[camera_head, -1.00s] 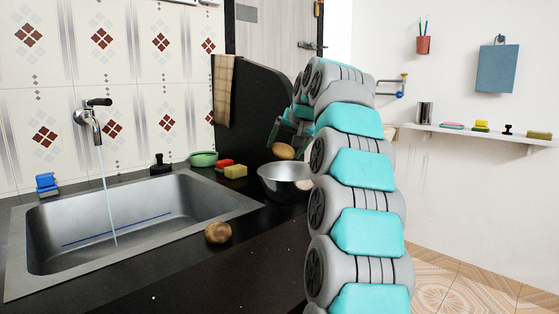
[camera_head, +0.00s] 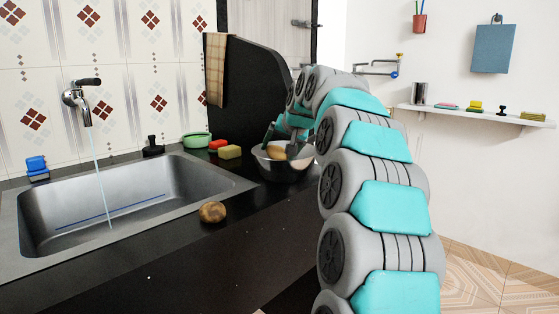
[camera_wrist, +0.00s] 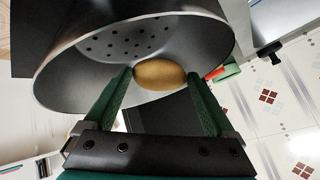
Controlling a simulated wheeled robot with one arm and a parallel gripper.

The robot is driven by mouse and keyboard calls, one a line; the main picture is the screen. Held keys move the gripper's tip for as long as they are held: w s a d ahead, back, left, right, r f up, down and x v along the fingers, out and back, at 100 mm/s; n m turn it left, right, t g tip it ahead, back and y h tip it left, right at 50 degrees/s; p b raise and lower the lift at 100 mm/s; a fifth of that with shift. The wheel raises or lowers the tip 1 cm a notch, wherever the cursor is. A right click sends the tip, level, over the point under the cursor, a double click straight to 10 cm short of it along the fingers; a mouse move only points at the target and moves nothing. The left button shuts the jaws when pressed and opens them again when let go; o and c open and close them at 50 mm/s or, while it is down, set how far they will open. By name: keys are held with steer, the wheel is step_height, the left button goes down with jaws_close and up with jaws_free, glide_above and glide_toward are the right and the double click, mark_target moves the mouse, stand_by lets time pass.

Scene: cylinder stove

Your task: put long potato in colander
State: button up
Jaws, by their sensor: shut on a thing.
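The long potato (camera_head: 276,152) is a tan oval at the mouth of the metal colander (camera_head: 288,172), which stands on the dark counter right of the sink. In the wrist view the potato (camera_wrist: 160,75) lies between the green fingertips of my gripper (camera_wrist: 162,82), which is shut on it. The colander (camera_wrist: 75,85) fills the upper part of that view, with drain holes in its base behind the potato. My gripper (camera_head: 275,141) reaches down over the colander in the head view. I cannot tell whether the potato touches the colander.
A brown round potato (camera_head: 212,212) lies on the counter by the sink (camera_head: 110,200), where the tap (camera_head: 85,98) runs. A yellow sponge (camera_head: 230,152), a red item (camera_head: 217,144) and a green bowl (camera_head: 196,139) sit left of the colander. A dark upright panel (camera_head: 247,95) stands behind.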

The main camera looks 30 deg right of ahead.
steer(key=shift+f, duration=1.55)
steer(key=shift+f, duration=0.2)
steer(key=o, duration=1.1)
steer(key=shift+o, duration=0.2)
steer(key=shift+s+r, duration=0.1)
steer(key=shift+r, duration=0.05)
steer(key=v, duration=1.2)
steer(key=shift+r+b, duration=0.1)
steer(key=shift+b, duration=0.2)
